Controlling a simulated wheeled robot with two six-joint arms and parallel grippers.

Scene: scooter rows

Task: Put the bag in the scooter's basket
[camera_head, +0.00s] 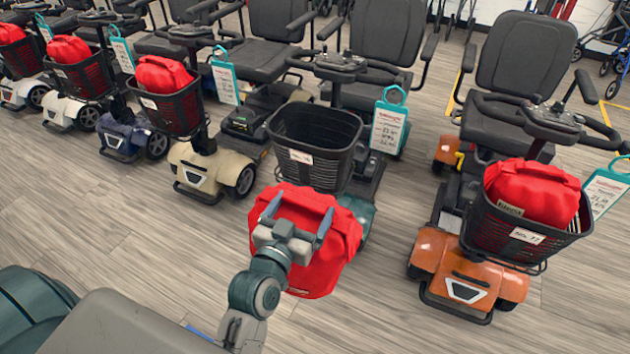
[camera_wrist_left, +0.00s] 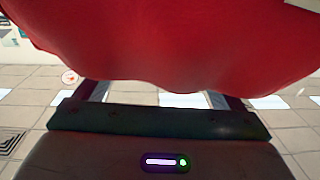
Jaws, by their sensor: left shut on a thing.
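A red bag (camera_head: 335,245) hangs from my left gripper (camera_head: 297,222), in front of the teal scooter in the middle of the head view. My left gripper is shut on the bag near its top. In the left wrist view the red bag (camera_wrist_left: 170,50) fills the upper part, beyond the gripper. The teal scooter's black basket (camera_head: 318,140) looks empty and stands just behind the bag. The bag is outside the basket and covers the front of that scooter. I cannot tell whether bag and basket touch. My right gripper is not in view.
An orange scooter (camera_head: 450,265) stands at the right with a red bag (camera_head: 533,192) in its basket. Several scooters at the left also hold red bags (camera_head: 163,74) in their baskets. A price tag (camera_head: 389,123) hangs beside the empty basket. Wooden floor (camera_head: 120,240) is clear at front left.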

